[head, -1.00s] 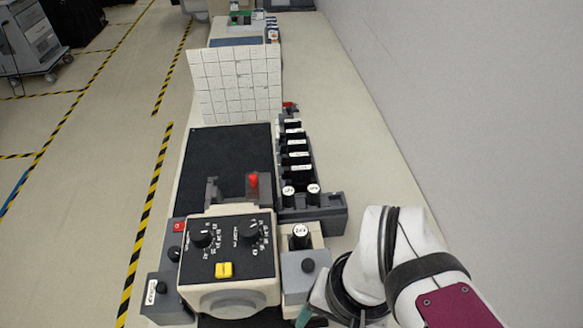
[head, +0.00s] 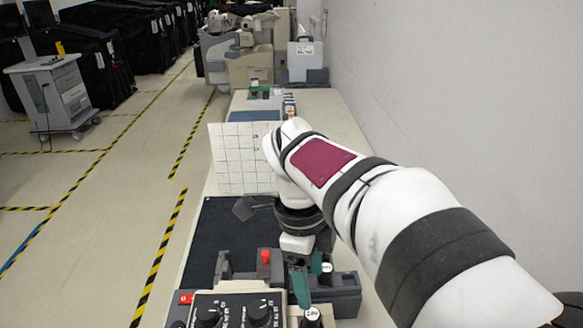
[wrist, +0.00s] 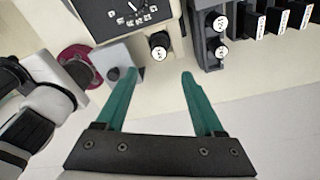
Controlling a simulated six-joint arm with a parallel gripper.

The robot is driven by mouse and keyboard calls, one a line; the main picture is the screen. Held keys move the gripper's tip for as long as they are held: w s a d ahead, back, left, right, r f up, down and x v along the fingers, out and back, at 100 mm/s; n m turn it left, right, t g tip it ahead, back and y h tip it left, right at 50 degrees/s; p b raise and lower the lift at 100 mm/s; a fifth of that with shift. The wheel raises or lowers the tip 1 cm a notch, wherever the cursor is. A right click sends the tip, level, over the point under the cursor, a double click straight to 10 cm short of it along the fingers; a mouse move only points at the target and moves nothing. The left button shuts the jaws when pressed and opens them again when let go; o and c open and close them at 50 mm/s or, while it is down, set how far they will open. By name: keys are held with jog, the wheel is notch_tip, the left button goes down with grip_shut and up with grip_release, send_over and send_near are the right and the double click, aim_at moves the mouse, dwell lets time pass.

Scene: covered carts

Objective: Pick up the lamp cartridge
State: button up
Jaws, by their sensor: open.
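Three dark cylinders with white labelled caps look like cartridges; I cannot tell which is the lamp cartridge by its label. In the wrist view one capped cylinder (wrist: 158,47) stands beside the black dial panel (wrist: 128,14), and two others (wrist: 221,23) stand in a grey holder (wrist: 206,45) to the right. In the head view the single one (head: 312,315) is low in the picture, and one rack cylinder (head: 327,268) shows. My gripper (wrist: 159,74) is open and empty. Its teal fingers point toward the single cylinder, which appears beyond the gap between the tips.
The control box (head: 240,310) with dials and a red knob (head: 265,257) stand close left of my gripper. A wall (head: 430,90) bounds the right. Bare bench lies below the holder in the wrist view.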

aim_at(312, 313)
jog(key=f, duration=1)
jog(key=shift+s+d+f, duration=0.25)
jog(key=shift+d+f, duration=0.05)
jog(key=shift+d, duration=0.05)
grip_shut()
